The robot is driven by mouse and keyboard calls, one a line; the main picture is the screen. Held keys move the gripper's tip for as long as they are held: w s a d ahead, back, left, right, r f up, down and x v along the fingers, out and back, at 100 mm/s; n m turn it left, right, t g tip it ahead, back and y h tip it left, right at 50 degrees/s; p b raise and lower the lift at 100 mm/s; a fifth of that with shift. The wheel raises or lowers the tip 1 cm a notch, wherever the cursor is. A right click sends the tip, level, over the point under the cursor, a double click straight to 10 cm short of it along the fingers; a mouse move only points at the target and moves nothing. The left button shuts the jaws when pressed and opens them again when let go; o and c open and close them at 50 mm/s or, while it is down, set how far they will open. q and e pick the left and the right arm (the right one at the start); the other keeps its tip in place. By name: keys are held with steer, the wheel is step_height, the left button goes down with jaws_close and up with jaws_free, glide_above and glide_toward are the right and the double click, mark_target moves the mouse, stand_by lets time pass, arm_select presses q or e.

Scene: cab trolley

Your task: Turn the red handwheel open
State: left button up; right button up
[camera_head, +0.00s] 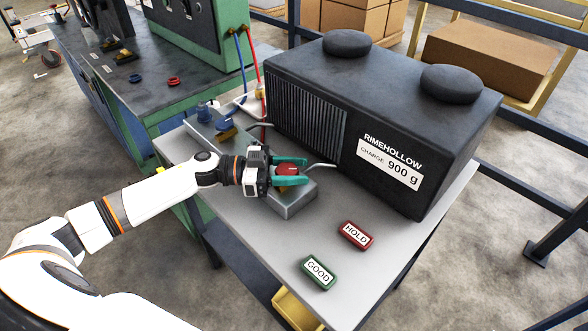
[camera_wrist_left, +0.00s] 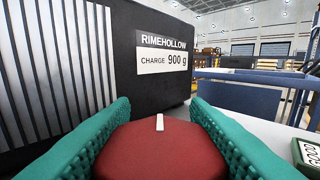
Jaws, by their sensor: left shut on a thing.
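The red handwheel (camera_head: 287,169) sits on a small grey block (camera_head: 293,203) on the trolley top, in front of the black unit. In the left wrist view the handwheel (camera_wrist_left: 160,150) fills the lower middle, with a short white mark on its top pointing away from me. My left gripper (camera_head: 290,172) has its teal fingers on both sides of the handwheel and is shut on it. The fingers also show in the left wrist view (camera_wrist_left: 160,140). Brass-coloured metal shows just below the handwheel. My right gripper is not in view.
The black RIMEHOLLOW unit (camera_head: 390,130), labelled 900 g, stands close behind. A blue handwheel (camera_head: 222,125) is further left on the trolley. A red HOLD block (camera_head: 356,235) and a green GOOD block (camera_head: 318,272) lie at the front right. A green bench (camera_head: 140,100) stands at the left.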

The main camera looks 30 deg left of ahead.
arm_select(q)
steer(key=shift+r+t+p, duration=0.15)
steer(key=shift+t+p, duration=0.15)
steer(key=shift+p, duration=0.3)
steer(key=n+t+y+p, duration=0.2)
steer(key=t+p, duration=0.1)
steer(key=p, duration=0.1)
steer(key=n+t+y+p, duration=0.3)
steer(key=p, duration=0.1)
steer(key=shift+w+a+r, duration=0.1)
steer(key=shift+w+a, duration=0.05)
steer(key=shift+w, duration=0.05)
steer(key=n+y, duration=0.1)
steer(key=n+t+y+p, duration=0.1)
steer(key=y, duration=0.1)
steer(key=shift+w+a+n+t+p, duration=0.1)
steer(key=shift+a+n+t+p, duration=0.05)
steer(key=shift+n+t+p, duration=0.15)
steer(key=shift+a+f+n+t+y+p, duration=0.1)
steer(key=shift+f+n+t+y+p, duration=0.1)
steer(key=shift+n+t+y+p, duration=0.45)
steer(key=shift+w+a+y, duration=0.1)
steer(key=shift+y, duration=0.55)
steer(key=o, duration=1)
steer(key=shift+c, duration=0.2)
